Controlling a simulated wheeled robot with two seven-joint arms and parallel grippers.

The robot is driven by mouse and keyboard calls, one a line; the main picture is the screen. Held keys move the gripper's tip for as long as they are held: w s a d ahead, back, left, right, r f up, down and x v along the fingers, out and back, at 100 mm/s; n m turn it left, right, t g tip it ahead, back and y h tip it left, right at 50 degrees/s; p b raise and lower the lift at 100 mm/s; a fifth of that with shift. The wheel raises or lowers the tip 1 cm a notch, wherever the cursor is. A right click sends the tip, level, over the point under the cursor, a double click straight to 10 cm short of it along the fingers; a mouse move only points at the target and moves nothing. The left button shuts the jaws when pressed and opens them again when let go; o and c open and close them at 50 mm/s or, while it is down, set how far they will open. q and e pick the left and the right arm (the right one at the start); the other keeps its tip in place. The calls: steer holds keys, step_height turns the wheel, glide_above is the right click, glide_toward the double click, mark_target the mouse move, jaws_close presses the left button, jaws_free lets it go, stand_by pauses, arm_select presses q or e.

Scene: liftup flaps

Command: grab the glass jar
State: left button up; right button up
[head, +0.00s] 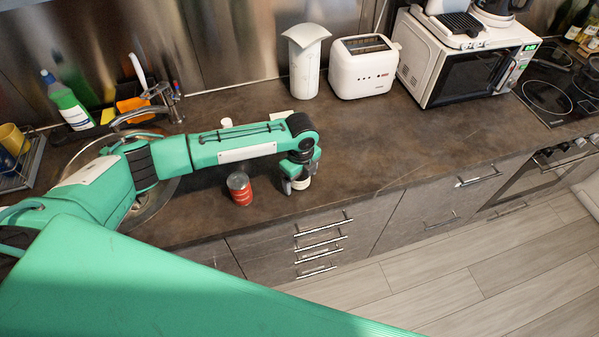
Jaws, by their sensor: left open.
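A small red jar (240,190) with a grey, see-through-looking upper part stands upright on the brown counter, below my left forearm. It may be the glass jar; its material is too small to tell surely. My left gripper (296,186) points down near the counter's front edge, to the right of the red jar and apart from it. Its fingers are open. A small whitish object (302,183) shows at the fingers, mostly hidden by them; I cannot tell if it is a jar or if they touch it. My right gripper is not in view.
The sink (150,205) lies under my left arm, with a green bottle (68,103) behind it. A white canister (305,65), a toaster (362,66) and a microwave (465,70) stand at the back. The counter right of the gripper is clear. Drawers (320,245) are below.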

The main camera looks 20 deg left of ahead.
arm_select(q)
steer(key=c, duration=1.1)
steer(key=shift+c, duration=0.2)
steer(key=shift+r, duration=0.15)
